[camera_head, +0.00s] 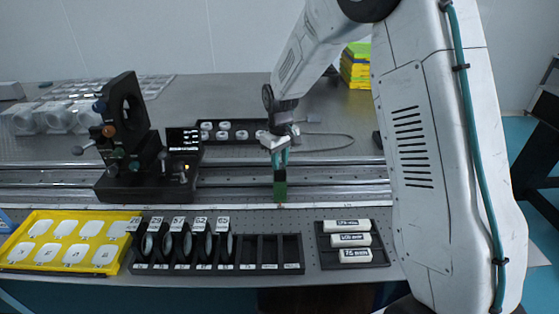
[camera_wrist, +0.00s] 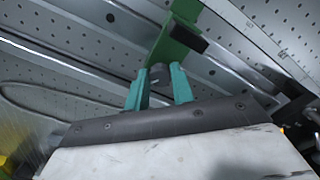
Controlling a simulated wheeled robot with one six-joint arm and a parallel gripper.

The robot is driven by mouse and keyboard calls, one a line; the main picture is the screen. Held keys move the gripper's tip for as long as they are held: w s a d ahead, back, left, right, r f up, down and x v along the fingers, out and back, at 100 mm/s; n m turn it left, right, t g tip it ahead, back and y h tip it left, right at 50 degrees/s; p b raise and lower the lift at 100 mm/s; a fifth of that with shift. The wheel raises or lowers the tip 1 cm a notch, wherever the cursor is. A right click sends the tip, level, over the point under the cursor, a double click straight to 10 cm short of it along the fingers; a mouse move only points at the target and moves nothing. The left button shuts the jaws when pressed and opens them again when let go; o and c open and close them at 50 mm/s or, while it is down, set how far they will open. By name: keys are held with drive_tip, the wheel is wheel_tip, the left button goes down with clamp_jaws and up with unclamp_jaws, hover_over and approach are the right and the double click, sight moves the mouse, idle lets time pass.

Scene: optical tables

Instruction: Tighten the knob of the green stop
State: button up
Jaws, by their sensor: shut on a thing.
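The green stop (camera_head: 280,188) stands upright on the rail at the front of the optical table, right of the middle of the head view. In the wrist view the green stop (camera_wrist: 172,45) rises away from my fingers, with a dark block on its side. My gripper (camera_head: 280,165) points down at the top of the stop. In the wrist view the teal fingers of my gripper (camera_wrist: 160,82) are on either side of a small grey knob (camera_wrist: 157,76), shut on it. The knob is mostly hidden between the fingers; its thread cannot be seen.
A black optical mount (camera_head: 128,150) stands on the rail (camera_head: 235,193) to the left. In front are a yellow tray (camera_head: 28,224), a black lens rack (camera_head: 266,267) and a black tray of labelled white blocks (camera_head: 378,243). A black tray of white parts (camera_head: 230,139) lies behind.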

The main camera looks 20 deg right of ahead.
drive_tip(key=n, duration=0.3)
drive_tip(key=shift+w+n, duration=0.1)
drive_tip(key=shift+n, duration=0.2)
drive_tip(key=shift+r+n, duration=0.1)
drive_tip(key=shift+n, duration=1.8)
drive_tip(key=o, duration=1)
wheel_tip(320, 180, up, 8)
drive_tip(key=shift+f, duration=0.15)
